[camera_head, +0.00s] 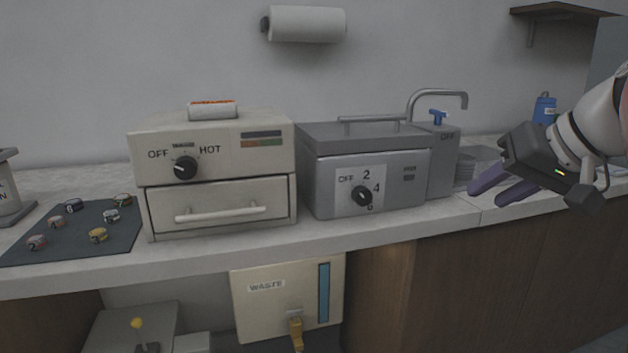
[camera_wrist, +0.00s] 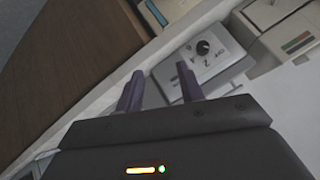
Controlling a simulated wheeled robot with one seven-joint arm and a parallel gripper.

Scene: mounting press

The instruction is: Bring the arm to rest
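My gripper (camera_head: 487,194) is at the right in the head view, in front of the counter's edge and to the right of the grey machine (camera_head: 320,190). Its two purple fingers point left and are apart, with nothing between them. In the wrist view the gripper (camera_wrist: 160,71) also shows both fingers spread and empty. The white arm behind it enters from the right edge of the head view. Most of the arm is out of view.
A beige OFF/HOT oven (camera_head: 220,165), a dark mat (camera_head: 75,245) with several small round pieces, and a tap (camera_head: 440,95) are on the counter (camera_head: 300,250). A WASTE box (camera_head: 265,310) is below. A wall shelf (camera_head: 560,12) is above right.

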